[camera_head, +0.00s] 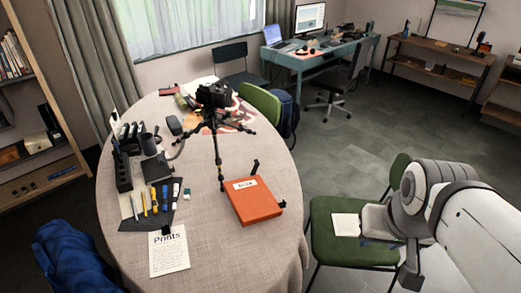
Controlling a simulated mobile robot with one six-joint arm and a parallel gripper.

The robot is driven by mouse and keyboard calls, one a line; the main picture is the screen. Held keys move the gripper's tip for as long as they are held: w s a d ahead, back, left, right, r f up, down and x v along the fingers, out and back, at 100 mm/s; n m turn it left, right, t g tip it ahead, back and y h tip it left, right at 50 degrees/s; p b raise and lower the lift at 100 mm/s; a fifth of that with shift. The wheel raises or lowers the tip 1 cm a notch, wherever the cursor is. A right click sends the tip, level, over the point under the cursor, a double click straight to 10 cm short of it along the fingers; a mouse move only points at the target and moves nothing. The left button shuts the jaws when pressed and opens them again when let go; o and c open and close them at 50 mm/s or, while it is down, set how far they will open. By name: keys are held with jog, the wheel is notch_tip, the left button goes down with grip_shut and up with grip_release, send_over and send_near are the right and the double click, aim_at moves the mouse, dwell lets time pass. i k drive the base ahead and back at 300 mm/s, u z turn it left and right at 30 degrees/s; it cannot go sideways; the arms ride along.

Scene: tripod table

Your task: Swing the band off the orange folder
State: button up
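The orange folder (258,210) lies flat on the round cloth-covered table, near its right edge, with a white label on its upper side. A small black piece (255,167) stands up at its far edge, and another black piece (282,204) sits at its right edge. I cannot tell whether either is the band; no strap across the cover can be made out. My arm comes in from the right, over the green chair and apart from the folder. Its end is at the chair seat, and the gripper's fingers cannot be made out.
A tripod with a camera (213,95) stands behind the folder, one leg close to its left side. Pens, dark holders and a Prints sheet (169,252) lie at left. A green chair (340,247) with a white item on its seat stands right of the table.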

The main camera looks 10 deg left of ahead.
aim_at(256, 164)
jog(key=u, duration=0.15)
jog(key=i, duration=1)
jog(key=u, duration=0.05)
